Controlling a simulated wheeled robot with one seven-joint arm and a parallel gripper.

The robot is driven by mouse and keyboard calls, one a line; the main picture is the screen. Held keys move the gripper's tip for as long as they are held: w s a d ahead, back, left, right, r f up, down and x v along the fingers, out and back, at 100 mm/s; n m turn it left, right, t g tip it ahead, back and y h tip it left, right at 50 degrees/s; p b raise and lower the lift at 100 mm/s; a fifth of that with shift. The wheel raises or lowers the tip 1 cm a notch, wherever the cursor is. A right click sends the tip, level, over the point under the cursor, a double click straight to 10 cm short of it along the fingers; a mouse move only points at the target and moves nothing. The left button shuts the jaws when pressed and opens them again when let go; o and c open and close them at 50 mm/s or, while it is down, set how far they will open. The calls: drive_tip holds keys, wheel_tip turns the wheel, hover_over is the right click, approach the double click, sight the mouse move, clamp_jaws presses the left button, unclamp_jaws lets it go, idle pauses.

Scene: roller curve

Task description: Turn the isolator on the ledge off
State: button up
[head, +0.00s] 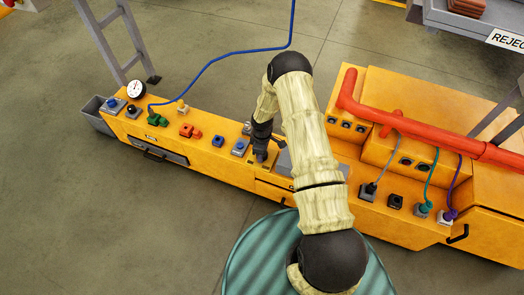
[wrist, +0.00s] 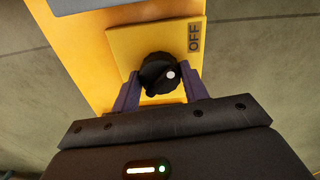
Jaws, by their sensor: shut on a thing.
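The isolator is a black rotary knob (wrist: 155,72) on a yellow square plate (wrist: 125,50) in the wrist view. A white dot marks the knob's right side. The word OFF (wrist: 194,37) is printed on the plate, above and right of the knob, and the dot is not in line with it. My gripper (wrist: 161,88) has one finger on each side of the knob and is shut on it. In the head view my gripper (head: 261,155) reaches down to the yellow ledge (head: 225,165) near its middle; the knob is hidden there.
Left along the ledge are a gauge (head: 136,89), green (head: 156,119) and red (head: 190,131) fittings and blue buttons (head: 218,141). Red pipes (head: 420,135) and cabled plugs (head: 368,191) lie right. A blue cable (head: 220,60) arcs behind. A teal round surface (head: 255,262) is in front.

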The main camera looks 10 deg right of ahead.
idle(0.4)
drive_tip(key=o, duration=1)
drive_tip(key=shift+r, duration=0.1)
wheel_tip(320, 180, up, 17)
drive_tip(key=p, duration=0.5)
drive_tip(key=shift+r, duration=0.15)
